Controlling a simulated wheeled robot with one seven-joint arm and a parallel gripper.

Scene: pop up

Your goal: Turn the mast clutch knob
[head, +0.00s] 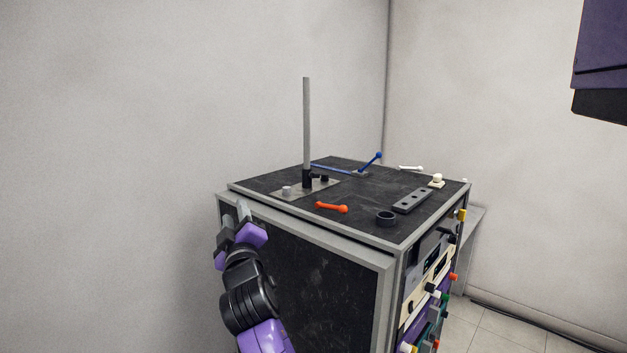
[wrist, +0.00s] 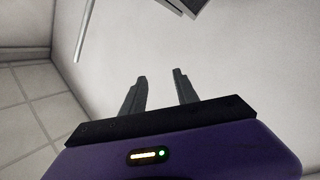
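A grey upright mast (head: 306,120) stands in a black collar on a metal plate (head: 318,188) on top of the dark cabinet. A light grey knob (head: 286,190) sits at the plate's near left, and a small black knob (head: 324,179) sits right of the mast. I cannot tell which is the clutch knob. My gripper (head: 235,212) is at the cabinet's left front edge, left of the plate and apart from both knobs. In the wrist view, my gripper (wrist: 160,74) has its two fingers spread with nothing between them. No knob can be made out there.
The cabinet top (head: 345,225) also holds an orange handle (head: 331,207), a black ring (head: 386,217), a slotted grey bar (head: 412,201), a blue lever (head: 370,163) and a white handle (head: 410,168). Coloured knobs cover the right face. Walls stand behind; space left of the cabinet is clear.

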